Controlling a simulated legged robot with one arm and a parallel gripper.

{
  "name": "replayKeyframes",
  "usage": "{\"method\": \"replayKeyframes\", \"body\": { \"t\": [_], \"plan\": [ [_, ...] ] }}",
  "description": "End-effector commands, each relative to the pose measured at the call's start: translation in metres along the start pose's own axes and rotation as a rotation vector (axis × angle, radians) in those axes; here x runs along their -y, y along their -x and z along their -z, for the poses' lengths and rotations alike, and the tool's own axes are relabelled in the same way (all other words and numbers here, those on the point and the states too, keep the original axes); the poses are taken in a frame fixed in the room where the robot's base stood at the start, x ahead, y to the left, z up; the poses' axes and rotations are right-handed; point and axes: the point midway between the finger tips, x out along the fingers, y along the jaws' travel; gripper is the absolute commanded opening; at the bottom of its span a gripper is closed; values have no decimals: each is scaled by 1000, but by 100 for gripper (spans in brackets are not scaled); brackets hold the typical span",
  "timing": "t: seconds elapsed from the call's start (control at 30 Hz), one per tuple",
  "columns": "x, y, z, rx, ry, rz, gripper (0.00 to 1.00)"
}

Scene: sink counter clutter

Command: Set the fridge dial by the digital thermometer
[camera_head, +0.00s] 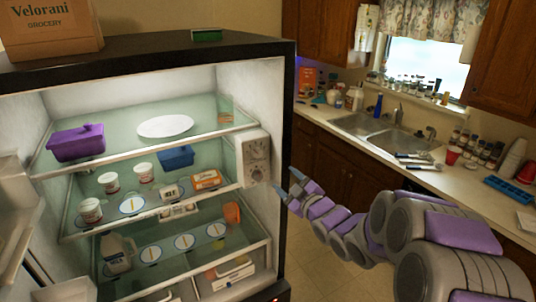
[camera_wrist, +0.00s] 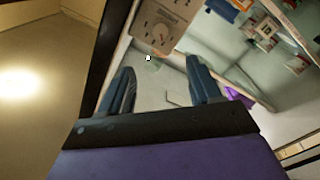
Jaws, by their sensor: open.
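The fridge dial sits on a pale control box (camera_head: 254,157) on the right inner wall of the open fridge (camera_head: 150,45). In the wrist view the box shows a round dial (camera_wrist: 157,30) with marks around it; its setting is too small to read. My gripper (camera_head: 289,185) is open and empty, just right of the box at the fridge's right edge. In the wrist view its two fingers (camera_wrist: 158,80) are apart, below the dial and not touching it.
Fridge shelves hold a purple container (camera_head: 76,143), a white plate (camera_head: 165,126), a blue box (camera_head: 176,158), white tubs and a jug (camera_head: 117,254). A black fridge edge (camera_head: 289,120) stands close to my gripper. A cluttered sink counter (camera_head: 340,120) is at the right.

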Motion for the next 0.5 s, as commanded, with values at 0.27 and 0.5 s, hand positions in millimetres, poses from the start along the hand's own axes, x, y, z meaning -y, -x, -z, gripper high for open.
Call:
{"method": "replayKeyframes", "body": {
  "t": [0.27, 0.5],
  "plan": [
    [0, -50, 0, 0, 0, 1, 63],
    [0, -88, 0, 0, -1, 1, 63]
  ]
}}
